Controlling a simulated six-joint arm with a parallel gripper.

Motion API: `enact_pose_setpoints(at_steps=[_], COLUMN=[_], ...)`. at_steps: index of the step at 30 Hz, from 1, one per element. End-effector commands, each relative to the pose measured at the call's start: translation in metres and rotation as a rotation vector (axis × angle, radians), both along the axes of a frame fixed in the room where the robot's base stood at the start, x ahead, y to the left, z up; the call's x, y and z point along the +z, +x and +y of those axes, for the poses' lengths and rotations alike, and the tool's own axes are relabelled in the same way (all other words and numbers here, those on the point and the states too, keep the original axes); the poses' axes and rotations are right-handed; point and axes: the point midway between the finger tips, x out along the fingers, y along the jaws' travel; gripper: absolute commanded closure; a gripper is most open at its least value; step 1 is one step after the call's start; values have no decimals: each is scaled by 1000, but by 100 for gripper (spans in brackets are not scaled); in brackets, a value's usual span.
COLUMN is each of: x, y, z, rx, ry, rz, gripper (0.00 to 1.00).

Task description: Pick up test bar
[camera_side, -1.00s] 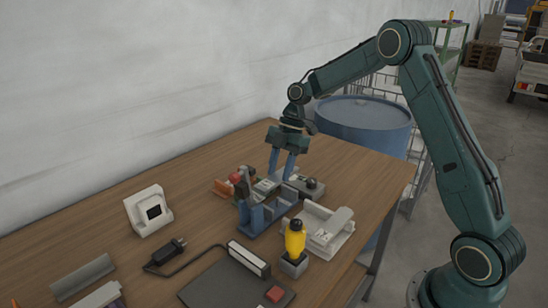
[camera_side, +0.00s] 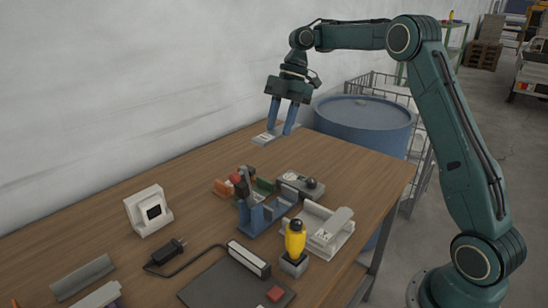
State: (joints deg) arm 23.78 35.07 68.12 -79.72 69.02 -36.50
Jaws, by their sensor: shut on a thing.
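My gripper (camera_side: 280,130) hangs above the far part of the wooden table, its two blue fingers pointing down. It is shut on a small light grey bar (camera_side: 264,138) with a pale label, held near the fingertips. The bar appears clear of the table, and part of it is hidden by the fingers. Below and nearer is the blue holder (camera_side: 262,214), with a dark upright part on its left side.
Red, orange and green pieces (camera_side: 262,187), a grey block with a dark knob (camera_side: 301,184) and a pale tray (camera_side: 324,231) surround the holder. A blue drum (camera_side: 362,122) stands behind the table (camera_side: 190,185). The table's far-left part is bare.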

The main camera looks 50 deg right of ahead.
Motion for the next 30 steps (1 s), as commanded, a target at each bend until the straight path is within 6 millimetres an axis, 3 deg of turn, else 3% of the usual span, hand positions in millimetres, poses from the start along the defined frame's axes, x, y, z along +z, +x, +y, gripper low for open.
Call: enact_pose_setpoints(at_steps=[30], x=[7], y=[-2], z=[0], rx=[0], ry=[-2], rz=[-2], gripper=[96])
